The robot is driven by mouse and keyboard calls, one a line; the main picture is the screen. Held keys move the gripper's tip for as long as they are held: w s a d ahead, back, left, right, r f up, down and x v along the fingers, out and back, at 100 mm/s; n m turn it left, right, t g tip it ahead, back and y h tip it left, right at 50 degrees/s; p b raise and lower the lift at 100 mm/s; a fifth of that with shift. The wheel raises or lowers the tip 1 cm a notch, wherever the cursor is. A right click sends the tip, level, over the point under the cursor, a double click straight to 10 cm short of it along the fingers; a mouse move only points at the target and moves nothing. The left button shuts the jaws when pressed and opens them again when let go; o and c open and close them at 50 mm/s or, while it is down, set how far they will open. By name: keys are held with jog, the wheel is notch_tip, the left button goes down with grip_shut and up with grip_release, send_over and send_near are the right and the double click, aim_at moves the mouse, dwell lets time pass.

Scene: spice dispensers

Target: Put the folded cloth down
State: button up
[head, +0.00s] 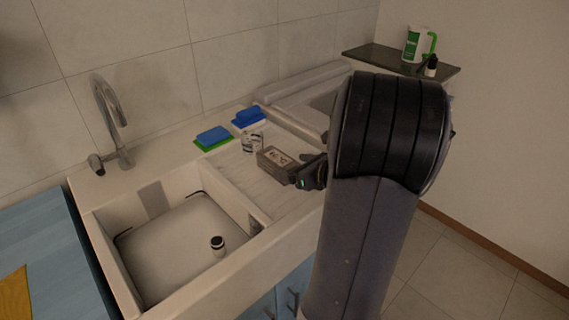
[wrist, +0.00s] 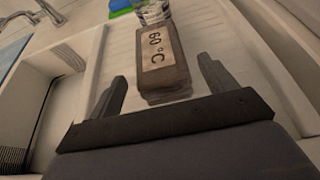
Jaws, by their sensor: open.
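The grey-brown folded cloth (head: 277,166) lies on the ribbed drainboard (head: 238,172) right of the sink basin, and looks like a flat block. In the wrist view the cloth (wrist: 166,76) shows a pale label reading "60 °C" and layered folds at its near end. My gripper (head: 306,173) is at the right end of the cloth. In the wrist view my gripper (wrist: 162,75) is open, with one finger on each side of the cloth's near end and gaps between. The cloth seems to rest on the drainboard; its underside is hidden.
A clear glass (head: 253,142) stands just behind the cloth. A yellow cloth (head: 14,297) lies on the blue counter. A shelf (head: 385,60) holds a jug.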

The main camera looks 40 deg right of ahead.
aim_at(281, 160)
jog(key=v, duration=0.7)
jog(key=shift+w, duration=0.1)
jog(key=x, duration=1.2)
jog(key=shift+a+f+b, duration=0.1)
jog(key=shift+f+b, duration=0.1)
jog(key=shift+b, duration=0.15)
jog(key=shift+r+p, duration=0.3)
jog(key=shift+r, duration=0.6)
